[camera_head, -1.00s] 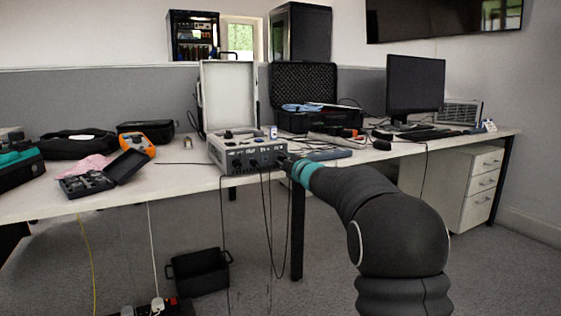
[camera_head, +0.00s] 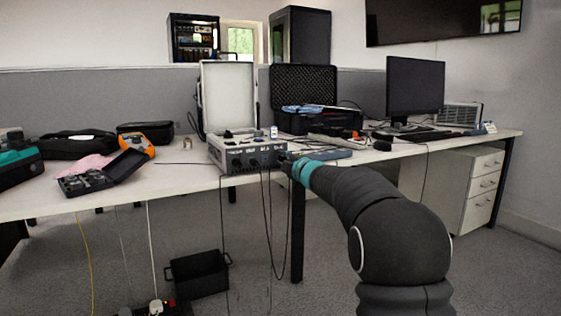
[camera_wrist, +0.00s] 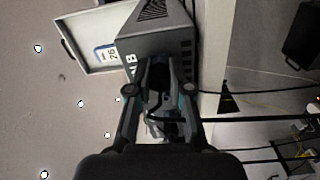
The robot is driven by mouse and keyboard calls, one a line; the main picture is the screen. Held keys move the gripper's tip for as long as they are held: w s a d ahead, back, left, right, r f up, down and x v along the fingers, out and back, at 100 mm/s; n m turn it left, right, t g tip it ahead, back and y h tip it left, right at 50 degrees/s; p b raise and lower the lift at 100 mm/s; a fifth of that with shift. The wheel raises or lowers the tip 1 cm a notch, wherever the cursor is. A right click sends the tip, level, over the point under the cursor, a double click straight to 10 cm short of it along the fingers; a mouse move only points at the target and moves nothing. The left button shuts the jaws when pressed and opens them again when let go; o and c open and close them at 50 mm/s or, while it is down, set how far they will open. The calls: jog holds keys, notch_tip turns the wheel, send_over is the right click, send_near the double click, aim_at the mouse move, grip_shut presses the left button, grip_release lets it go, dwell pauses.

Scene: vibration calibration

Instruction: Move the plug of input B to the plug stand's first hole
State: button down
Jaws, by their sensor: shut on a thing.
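The grey instrument box (camera_head: 237,153) stands at the table's front edge, with plugs and cables on its front panel. My gripper (camera_head: 284,160) is at the right end of that panel, mostly hidden by my arm. In the wrist view, my gripper (camera_wrist: 158,88) is shut on a dark plug (camera_wrist: 158,76) directly in front of the box (camera_wrist: 158,30). Whether the plug is seated in its socket or just clear of it, I cannot tell. Part of the lettering on the panel shows beside the finger. I cannot make out the plug stand with certainty.
Black cables (camera_head: 267,220) hang from the panel below the table edge. An open black case (camera_head: 90,180) lies on the table (camera_head: 150,191) at left, with an orange device (camera_head: 139,143) behind it. A black bin (camera_head: 198,273) stands on the floor. A monitor (camera_head: 415,88) stands at right.

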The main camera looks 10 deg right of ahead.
aim_at(284, 159)
jog(key=shift+n+b, duration=0.5)
jog(key=shift+n, duration=0.2)
dwell(0.3)
jog(key=shift+n, duration=1.1)
jog(key=shift+n, duration=0.9)
jog(key=c, duration=0.9)
grip_release()
jog(key=shift+c, duration=0.2)
jog(key=shift+s, duration=0.15)
jog(key=shift+v, duration=2.4)
